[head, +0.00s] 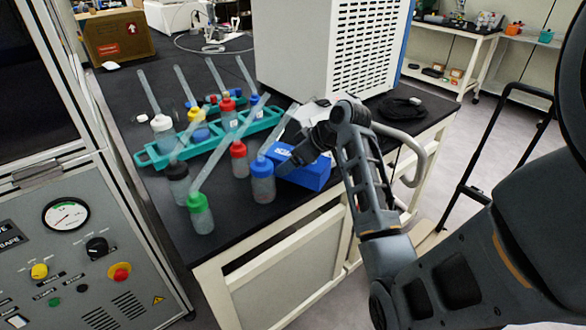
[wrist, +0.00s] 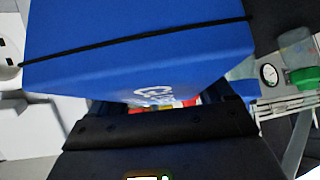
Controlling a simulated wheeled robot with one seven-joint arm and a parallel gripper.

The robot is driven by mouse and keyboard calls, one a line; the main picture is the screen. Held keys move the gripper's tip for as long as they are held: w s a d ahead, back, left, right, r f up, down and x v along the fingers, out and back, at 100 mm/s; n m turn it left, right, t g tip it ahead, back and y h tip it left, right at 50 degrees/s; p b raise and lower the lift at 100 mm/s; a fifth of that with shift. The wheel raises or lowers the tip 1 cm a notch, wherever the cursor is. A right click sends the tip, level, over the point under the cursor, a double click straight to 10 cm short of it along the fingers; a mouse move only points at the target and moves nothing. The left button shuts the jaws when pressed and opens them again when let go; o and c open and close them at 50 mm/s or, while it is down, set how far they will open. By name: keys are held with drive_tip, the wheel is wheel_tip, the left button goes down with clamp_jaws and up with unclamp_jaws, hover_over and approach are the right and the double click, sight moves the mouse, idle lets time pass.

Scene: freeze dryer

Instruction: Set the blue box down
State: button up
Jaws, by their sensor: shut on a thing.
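The blue box (head: 305,174) is at the right front part of the black bench top in the head view, beside the blue-capped bottle. In the wrist view the blue box (wrist: 140,40) fills the upper middle, with a dark line across it and white lettering on its lower face. My gripper (head: 290,163) is shut on the blue box; its dark body also spans the bottom of the wrist view (wrist: 165,125). The fingertips are mostly hidden. I cannot tell whether the box touches the bench.
A blue-capped bottle (head: 262,182), a red-capped one (head: 239,160) and a green-capped one (head: 201,214) stand left of the box. A teal rack (head: 150,158) with bottles lies behind. A white vented machine (head: 335,50) stands at the back. The bench's (head: 215,247) front edge is close.

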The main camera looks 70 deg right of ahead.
sight(321, 163)
drive_tip(key=shift+f, duration=1.75)
drive_tip(key=shift+f, duration=0.15)
drive_tip(key=o, duration=1)
drive_tip(key=shift+c, duration=0.2)
drive_tip(key=shift+r, duration=0.25)
drive_tip(key=v, duration=1.2)
drive_tip(key=shift+s+f, duration=0.1)
